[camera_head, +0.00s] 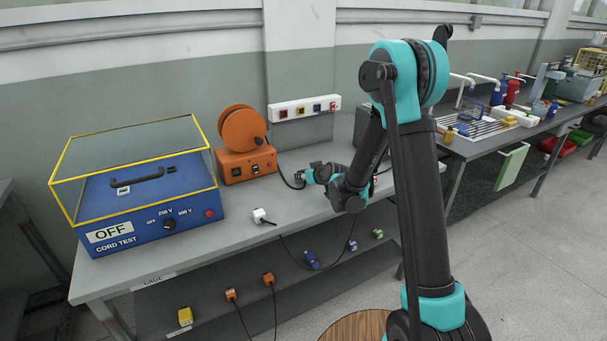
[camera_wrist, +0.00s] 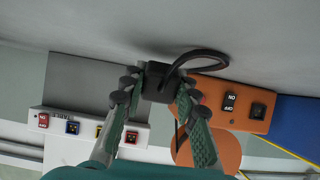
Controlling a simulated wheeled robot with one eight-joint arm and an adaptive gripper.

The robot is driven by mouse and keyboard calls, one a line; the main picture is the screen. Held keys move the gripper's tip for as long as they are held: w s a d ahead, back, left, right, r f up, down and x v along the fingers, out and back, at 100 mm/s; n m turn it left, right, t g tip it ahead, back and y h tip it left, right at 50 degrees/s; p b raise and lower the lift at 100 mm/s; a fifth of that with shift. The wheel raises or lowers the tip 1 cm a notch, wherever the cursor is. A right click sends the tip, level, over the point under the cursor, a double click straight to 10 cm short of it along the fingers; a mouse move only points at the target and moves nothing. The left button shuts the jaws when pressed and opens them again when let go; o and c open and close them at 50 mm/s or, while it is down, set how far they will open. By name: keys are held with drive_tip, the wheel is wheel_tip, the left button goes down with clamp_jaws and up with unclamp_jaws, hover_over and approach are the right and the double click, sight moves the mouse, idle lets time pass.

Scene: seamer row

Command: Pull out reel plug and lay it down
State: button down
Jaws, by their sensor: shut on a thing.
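The reel plug, a black block with a black cord, sits between my fingertips in the wrist view (camera_wrist: 157,85). My gripper (camera_head: 303,177) is shut on it, low over the bench (camera_head: 240,248) to the right of the orange reel (camera_head: 241,130). I cannot tell whether the plug touches the bench top. Its cord curves back to the reel's orange base box (camera_head: 245,165), which has a switch and a black socket. In the head view the plug is mostly hidden by the fingers. The wrist view is upside down.
A white socket strip (camera_head: 290,111) is on the wall behind. A blue cord tester (camera_head: 150,210) with a yellow-edged clear cover stands at left. A white plug (camera_head: 260,215) lies near the front edge. Several coloured plugs are on the lower shelf (camera_head: 205,310).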

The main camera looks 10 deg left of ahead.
drive_tip(key=c, duration=1.1)
unclamp_jaws()
drive_tip(key=shift+o, duration=0.2)
drive_tip(key=shift+s, duration=0.1)
drive_tip(key=v, duration=1.2)
drive_tip(key=s+d+f+m+g+h, duration=0.3)
drive_tip(key=s+d, duration=0.8)
drive_tip(key=s, duration=0.3)
drive_tip(key=s+d+f+m+g+h, duration=0.3)
drive_tip(key=s+d, duration=0.9)
drive_tip(key=s, duration=0.2)
drive_tip(key=shift+s+f+m+h, duration=0.2)
drive_tip(key=shift+s+m+h, duration=0.2)
